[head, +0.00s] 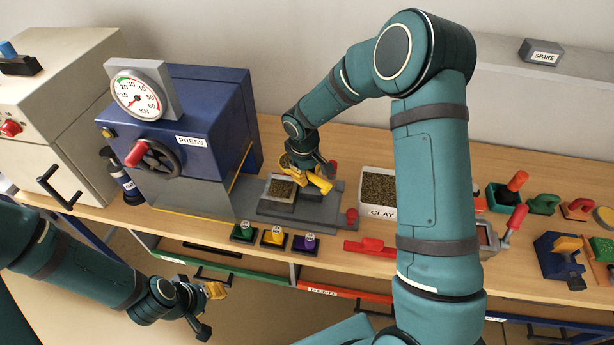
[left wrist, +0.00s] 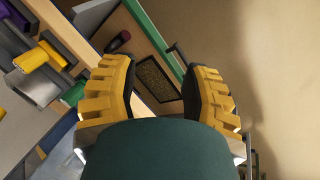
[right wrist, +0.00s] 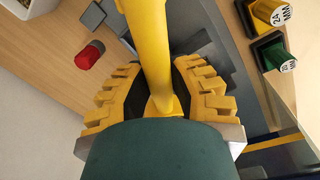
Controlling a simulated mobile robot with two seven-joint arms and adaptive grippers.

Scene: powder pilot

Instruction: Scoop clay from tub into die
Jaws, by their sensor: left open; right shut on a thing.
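The white tub (head: 363,178) labelled CLAY holds brown granular clay (head: 379,186) and stands right of centre on the bench. The die (head: 281,203) is a pale square block on a grey plate in front of the press, with brown granules in its opening. My right gripper (head: 318,179) is shut on the yellow scoop, whose handle runs up between the fingers in the right wrist view (right wrist: 150,50). In the head view it is above the die's right side; the scoop's bowl is hard to make out. My left gripper (head: 212,306) is open and empty, low in front of the bench.
The blue press (head: 190,140) stands left of the die. Green (head: 244,231), yellow (head: 274,236) and purple (head: 305,243) blocks sit at the front edge. Several tools crowd the right. A green-fronted drawer (head: 200,265) is below.

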